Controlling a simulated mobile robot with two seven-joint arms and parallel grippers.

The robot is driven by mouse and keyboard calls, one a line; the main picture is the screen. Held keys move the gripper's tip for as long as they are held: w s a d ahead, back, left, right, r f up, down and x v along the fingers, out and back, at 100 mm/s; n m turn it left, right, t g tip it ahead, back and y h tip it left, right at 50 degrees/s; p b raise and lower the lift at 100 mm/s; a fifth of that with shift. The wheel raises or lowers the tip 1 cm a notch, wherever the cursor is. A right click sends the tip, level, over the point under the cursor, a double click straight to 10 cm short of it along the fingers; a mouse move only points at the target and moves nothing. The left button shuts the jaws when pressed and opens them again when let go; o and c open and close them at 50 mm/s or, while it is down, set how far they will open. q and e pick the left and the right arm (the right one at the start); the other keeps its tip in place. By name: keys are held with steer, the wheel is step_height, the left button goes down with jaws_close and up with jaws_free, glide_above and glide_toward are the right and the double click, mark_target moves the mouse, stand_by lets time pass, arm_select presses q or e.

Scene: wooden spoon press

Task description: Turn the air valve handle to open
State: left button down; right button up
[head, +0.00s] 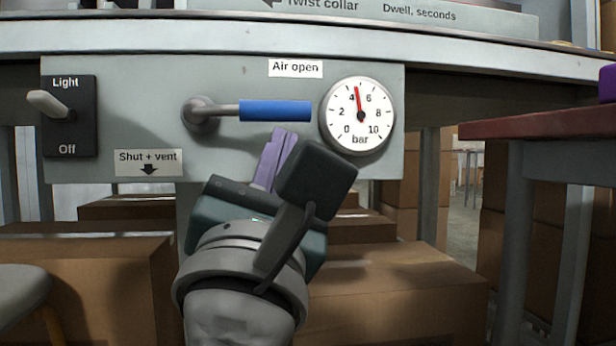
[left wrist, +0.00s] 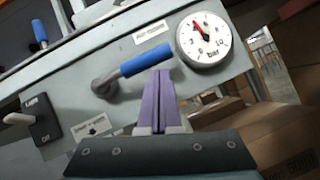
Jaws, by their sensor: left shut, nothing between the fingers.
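The air valve handle (head: 275,111) has a blue grip on a metal lever. It lies horizontal, pointing right from its round pivot (head: 201,114) on the grey panel, just below the "Air open" label (head: 295,68). The pressure gauge (head: 357,116) to its right has its needle between 4 and 6 bar. My left gripper (head: 279,137), with purple fingers, is shut and empty just below the blue grip. In the left wrist view the fingertips (left wrist: 162,76) come close to the blue grip (left wrist: 147,57); I cannot tell whether they touch. My right gripper is not in view.
A light switch (head: 68,116) is on the panel's left, its lever up toward "Light". A "Shut + vent" label (head: 149,162) sits below the pivot. Cardboard boxes (head: 80,285) stand beneath and behind. A red-topped table (head: 545,127) is at right, and a stool (head: 20,290) at lower left.

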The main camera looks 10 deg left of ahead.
arm_select(q)
steer(key=s+d+f+b, duration=0.1)
steer(key=s+d+f, duration=0.1)
steer(key=s+f, duration=0.6)
steer(key=shift+s+f, duration=0.4)
steer(key=shift+f, duration=0.05)
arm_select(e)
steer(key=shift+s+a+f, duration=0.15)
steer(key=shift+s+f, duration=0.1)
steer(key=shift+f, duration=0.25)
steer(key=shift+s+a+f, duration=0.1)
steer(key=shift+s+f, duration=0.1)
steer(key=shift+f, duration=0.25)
arm_select(q)
steer(key=shift+d, duration=0.15)
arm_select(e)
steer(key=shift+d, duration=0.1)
